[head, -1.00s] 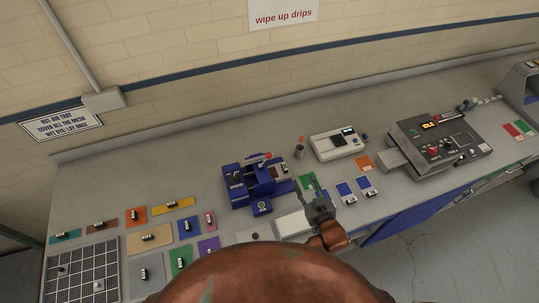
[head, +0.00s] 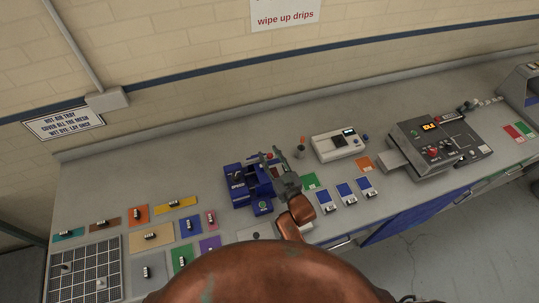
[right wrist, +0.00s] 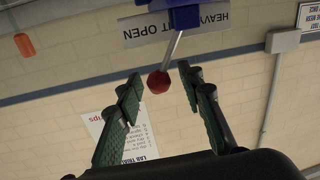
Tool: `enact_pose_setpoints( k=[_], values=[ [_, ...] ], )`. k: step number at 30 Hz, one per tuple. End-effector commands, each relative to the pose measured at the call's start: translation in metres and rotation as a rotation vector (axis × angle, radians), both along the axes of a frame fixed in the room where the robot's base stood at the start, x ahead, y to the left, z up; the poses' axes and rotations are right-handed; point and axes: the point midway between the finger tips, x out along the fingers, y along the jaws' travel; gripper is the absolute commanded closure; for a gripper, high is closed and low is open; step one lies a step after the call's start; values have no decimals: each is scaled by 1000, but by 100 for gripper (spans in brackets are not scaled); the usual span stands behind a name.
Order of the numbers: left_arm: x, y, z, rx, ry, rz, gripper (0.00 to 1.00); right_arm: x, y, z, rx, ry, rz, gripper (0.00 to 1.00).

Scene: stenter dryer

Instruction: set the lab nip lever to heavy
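The blue lab nip machine (head: 238,186) stands on the bench left of centre in the head view. Its lever ends in a red ball knob, seen clearly in the right wrist view (right wrist: 158,82) on a metal rod (right wrist: 173,48). Behind the rod is a grey label plate (right wrist: 150,30) reading HEAVY and OPEN, upside down and partly covered. My right gripper (head: 272,156) is at the lever. In the right wrist view its two green-padded fingers (right wrist: 160,84) are apart, with the knob between or just beyond the tips, touching neither visibly. My left gripper is out of view.
A white meter (head: 338,147) and an orange-topped tool in a holder (head: 301,150) stand right of the lab nip. A dark control console (head: 435,145) is farther right. Coloured swatches and a mesh tray (head: 82,272) lie at left. The bench behind the machine is clear.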

Motion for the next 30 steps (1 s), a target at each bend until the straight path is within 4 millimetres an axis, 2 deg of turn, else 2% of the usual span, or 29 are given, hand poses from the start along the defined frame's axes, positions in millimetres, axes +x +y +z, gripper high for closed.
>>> enact_pose_setpoints(
  k=[8, 22, 30],
  values=[
    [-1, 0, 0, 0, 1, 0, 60, 1, 0, 0, 0, 0, 0, 67],
    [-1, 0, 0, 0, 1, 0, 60, 1, 0, 0, -1, 0, 0, 99],
    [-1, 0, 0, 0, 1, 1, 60, 1, 0, -1, -1, 0, 0, 100]
  ],
)
